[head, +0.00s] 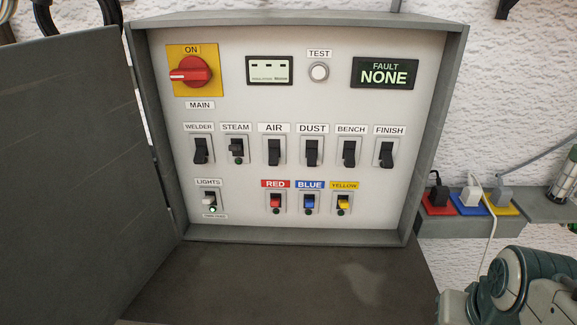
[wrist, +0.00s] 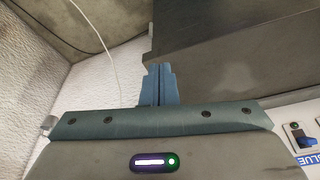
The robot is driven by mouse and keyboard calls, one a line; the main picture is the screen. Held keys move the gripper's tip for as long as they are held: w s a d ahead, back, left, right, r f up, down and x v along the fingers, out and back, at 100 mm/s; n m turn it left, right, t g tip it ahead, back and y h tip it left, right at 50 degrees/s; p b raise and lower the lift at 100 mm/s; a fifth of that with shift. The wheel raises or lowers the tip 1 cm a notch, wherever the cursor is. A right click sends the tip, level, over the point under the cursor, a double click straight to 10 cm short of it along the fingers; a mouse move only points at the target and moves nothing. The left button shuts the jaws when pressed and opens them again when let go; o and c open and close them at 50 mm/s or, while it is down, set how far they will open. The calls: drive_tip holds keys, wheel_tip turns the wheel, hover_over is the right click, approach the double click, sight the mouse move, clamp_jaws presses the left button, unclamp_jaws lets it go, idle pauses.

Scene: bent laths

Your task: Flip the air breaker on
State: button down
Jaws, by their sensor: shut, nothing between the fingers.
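The AIR breaker (head: 274,152) is a black lever in a light plate in the panel's middle row, under the label AIR. Its lever points down, like those of WELDER, DUST, BENCH and FINISH. My gripper (wrist: 158,72) shows in the wrist view with its two blue fingers together and nothing between them. It is apart from the AIR breaker, which is not in the wrist view. In the head view, part of my arm shows at the lower right and the fingertips are out of frame.
The open grey cabinet (head: 435,130) has its door (head: 75,170) swung left. The STEAM breaker (head: 236,148) sits close left of AIR, DUST (head: 311,152) close right. A red MAIN knob (head: 190,75) and a FAULT NONE display (head: 384,73) are above. Plugs (head: 470,195) with cords are at right.

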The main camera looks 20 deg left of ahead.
drive_tip(key=w+n+h, duration=0.2)
drive_tip(key=n, duration=0.2)
drive_tip(key=w+f+n+t+h+b, duration=0.1)
drive_tip(key=w+n+h, duration=0.1)
drive_tip(key=n, duration=0.3)
drive_tip(key=w+n+t+h+b, duration=0.1)
drive_tip(key=w+n+h, duration=0.1)
drive_tip(key=n, duration=0.2)
drive_tip(key=shift+w+a+f+n+h, duration=0.1)
drive_tip(key=shift+w+f+n+h, duration=0.1)
drive_tip(key=shift+n+h, duration=0.15)
drive_tip(key=w+a+r+n+t+b, duration=0.2)
drive_tip(key=w+a+r+n+t, duration=0.1)
drive_tip(key=w+a+n+t, duration=0.45)
drive_tip(key=s+a+r+n+t+y, duration=0.2)
drive_tip(key=a+n+y, duration=0.4)
drive_tip(key=a+n, duration=0.3)
drive_tip(key=s+a+r+n+t+y+b, duration=0.1)
drive_tip(key=a+n+y, duration=0.5)
drive_tip(key=a, duration=1.1)
drive_tip(key=s+r+n+t, duration=0.1)
drive_tip(key=s+n+t, duration=0.1)
drive_tip(key=s+n, duration=0.1)
drive_tip(key=shift+a+r+y, duration=0.2)
drive_tip(key=shift+a+y, duration=0.15)
drive_tip(key=shift+t, duration=0.25)
